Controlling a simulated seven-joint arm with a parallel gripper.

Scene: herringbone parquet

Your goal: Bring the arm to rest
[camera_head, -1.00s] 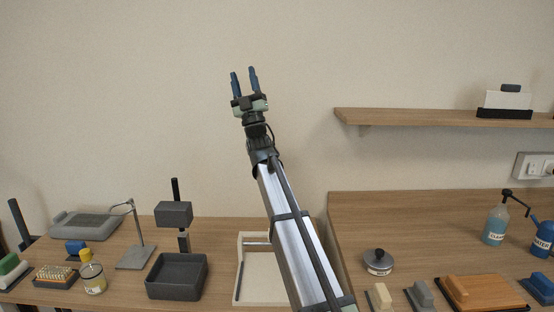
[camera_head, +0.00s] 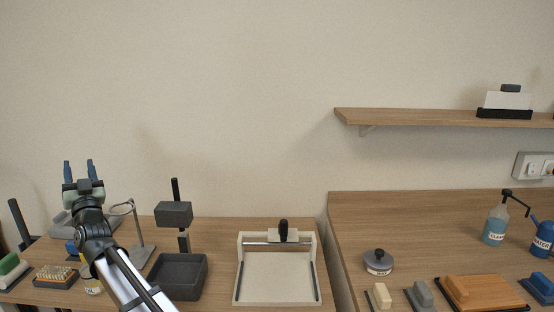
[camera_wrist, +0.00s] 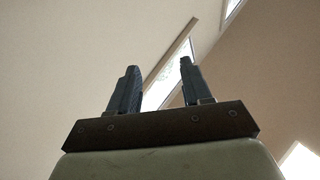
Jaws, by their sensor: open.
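My gripper (camera_head: 79,170) is at the left of the head view, with its two blue fingers pointing up and apart. Nothing is between them. It appears in front of the grey flat device and the lamp-like stand at the left of the table. In the wrist view my gripper (camera_wrist: 158,86) is open and empty, against a bare wall, ceiling and bright window panes.
The left table holds a brush (camera_head: 56,275), a dark grey bin (camera_head: 177,277), a dark post stand (camera_head: 174,214) and a white tray with a black-handled bar (camera_head: 236,268). A higher right counter (camera_head: 420,215) holds bottles and blocks. A shelf (camera_head: 430,118) juts from the wall.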

